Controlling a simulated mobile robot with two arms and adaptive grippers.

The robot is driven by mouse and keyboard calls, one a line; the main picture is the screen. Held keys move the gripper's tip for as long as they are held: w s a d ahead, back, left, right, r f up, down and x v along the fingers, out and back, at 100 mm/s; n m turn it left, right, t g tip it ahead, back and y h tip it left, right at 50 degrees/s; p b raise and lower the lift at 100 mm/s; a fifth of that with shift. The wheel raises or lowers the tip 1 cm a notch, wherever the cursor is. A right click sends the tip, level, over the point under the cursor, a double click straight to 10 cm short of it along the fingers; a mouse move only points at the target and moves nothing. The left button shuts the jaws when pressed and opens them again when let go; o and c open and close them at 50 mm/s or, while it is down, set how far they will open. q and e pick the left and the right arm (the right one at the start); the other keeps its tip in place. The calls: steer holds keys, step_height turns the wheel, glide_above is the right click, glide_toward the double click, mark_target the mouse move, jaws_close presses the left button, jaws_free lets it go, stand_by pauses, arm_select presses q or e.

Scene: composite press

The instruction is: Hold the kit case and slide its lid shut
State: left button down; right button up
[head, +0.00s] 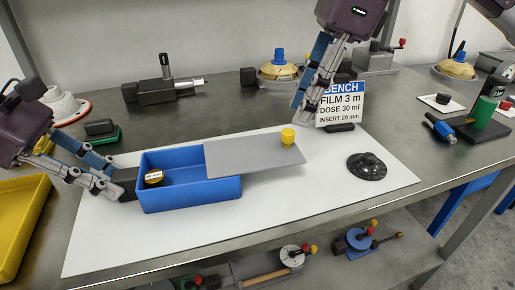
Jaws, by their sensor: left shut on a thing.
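The blue kit case (190,195) stands on a white mat on the bench. Its grey lid (245,158) covers the right part and sticks out past the case's right end. A yellow knob (288,136) stands on the lid near its right end. The left part of the case is open and shows a small round container (153,178) with a dark side and light top. My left gripper (125,184) is shut on the left end wall of the case. My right gripper (300,112) is in the air above and right of the yellow knob, apart from it; its finger gap is unclear.
A black domed object (367,166) lies on the white mat (330,205) to the right. A sign (341,103) stands behind the mat, near my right gripper. A yellow tray (20,225) is at the left edge. The mat's front is clear.

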mark_target(290, 131)
steer(key=shift+x, duration=2.4)
steer(key=shift+a, duration=0.1)
jaws_close()
